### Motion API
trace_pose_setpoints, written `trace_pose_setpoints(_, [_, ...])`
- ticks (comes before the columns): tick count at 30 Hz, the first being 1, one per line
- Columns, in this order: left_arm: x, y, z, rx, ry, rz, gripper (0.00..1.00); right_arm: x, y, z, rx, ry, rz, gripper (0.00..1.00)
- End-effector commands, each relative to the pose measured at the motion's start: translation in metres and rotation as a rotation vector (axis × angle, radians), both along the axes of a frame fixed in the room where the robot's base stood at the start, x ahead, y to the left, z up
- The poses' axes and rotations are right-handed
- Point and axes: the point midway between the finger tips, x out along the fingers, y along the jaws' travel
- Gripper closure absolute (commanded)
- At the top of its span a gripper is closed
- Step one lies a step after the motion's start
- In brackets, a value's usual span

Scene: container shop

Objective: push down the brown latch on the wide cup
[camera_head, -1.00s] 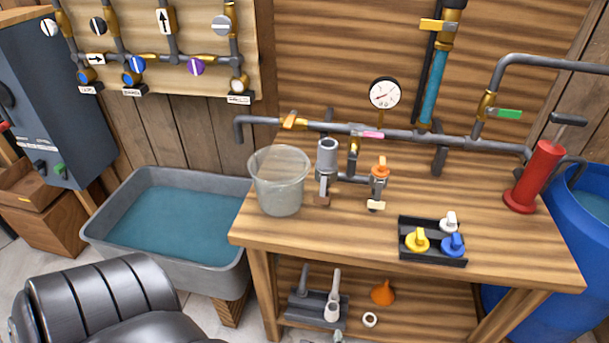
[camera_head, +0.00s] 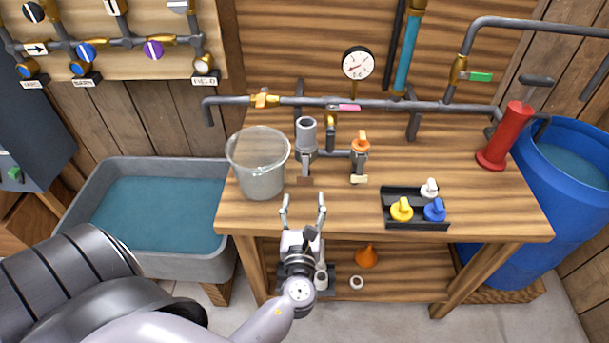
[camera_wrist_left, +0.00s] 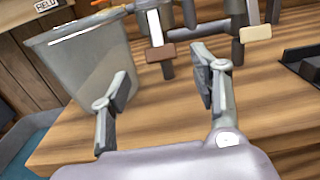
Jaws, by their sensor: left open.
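The wide cup (camera_head: 306,135) is a grey open-topped cylinder on the pipework at the back of the wooden table. Its brown latch (camera_head: 305,181) hangs low at the cup's front; it also shows in the left wrist view as a brown block (camera_wrist_left: 160,52) on a light stem. My left gripper (camera_head: 303,203) is open and empty at the table's front edge, a little short of the brown latch and in line with it. In the left wrist view the latch lies ahead, between the spread fingers (camera_wrist_left: 160,80), apart from both. My right gripper is not in view.
A clear bucket (camera_head: 258,178) stands just left of the latch. A cream latch (camera_head: 359,179) under an orange valve (camera_head: 360,141) is to the right. A black tray (camera_head: 415,222) holds yellow, blue and white knobs. A red cylinder (camera_head: 508,138) stands farther right.

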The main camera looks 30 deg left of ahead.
Motion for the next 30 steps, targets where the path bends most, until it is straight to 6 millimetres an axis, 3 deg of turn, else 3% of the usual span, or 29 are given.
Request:
trace_pose_setpoints(6, [0.04, 0.024, 0.002, 0.0, -0.001, 0.0, 0.43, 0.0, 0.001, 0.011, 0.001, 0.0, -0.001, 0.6])
trace_pose_setpoints(12, [0.062, 0.038, 0.0, 0.0, 0.0, -0.001, 0.43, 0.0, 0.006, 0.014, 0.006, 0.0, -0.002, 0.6])
trace_pose_setpoints(25, [0.069, 0.043, -0.001, -0.001, 0.0, 0.0, 0.44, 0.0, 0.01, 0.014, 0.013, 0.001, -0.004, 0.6])
trace_pose_setpoints(30, [0.069, 0.042, -0.001, -0.001, 0.0, 0.0, 0.55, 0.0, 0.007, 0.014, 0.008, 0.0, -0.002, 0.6])
